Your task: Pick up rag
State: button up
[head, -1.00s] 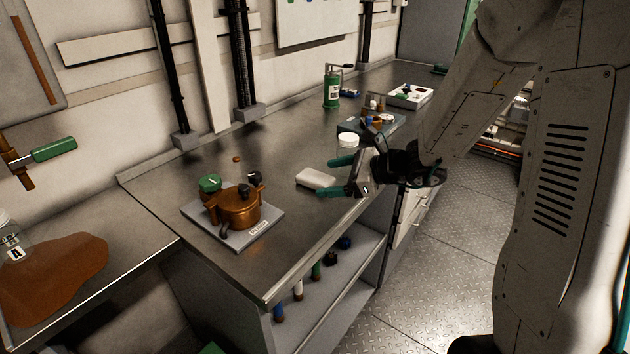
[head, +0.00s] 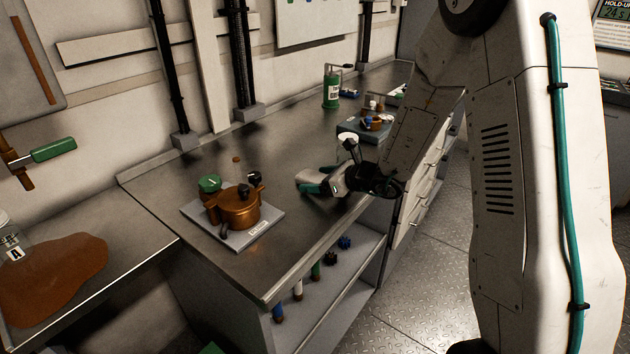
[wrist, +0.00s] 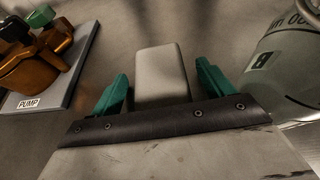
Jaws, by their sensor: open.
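The rag (head: 306,177) is a pale, block-like folded piece on the steel counter, near its front edge. In the wrist view the rag (wrist: 158,68) lies lengthwise between my gripper's two teal fingers, with a gap on either side. My gripper (head: 318,181) is open and low over the counter, straddling the rag. In the wrist view my gripper (wrist: 162,70) has the rag's near end close to its dark palm edge. In the head view the gripper hides part of the rag. Contact between fingers and rag does not show.
A copper pump (head: 236,208) on a grey plate (head: 247,239) stands left of the gripper. A jar marked B (wrist: 285,65) is close on the right in the wrist view. A green bottle (head: 332,88) and a parts tray (head: 350,128) stand farther back. A brown patch (head: 60,275) lies at left.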

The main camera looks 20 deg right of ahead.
jog(key=c, duration=1.1)
jog(key=shift+o, duration=0.2)
jog(key=shift+r, duration=0.15)
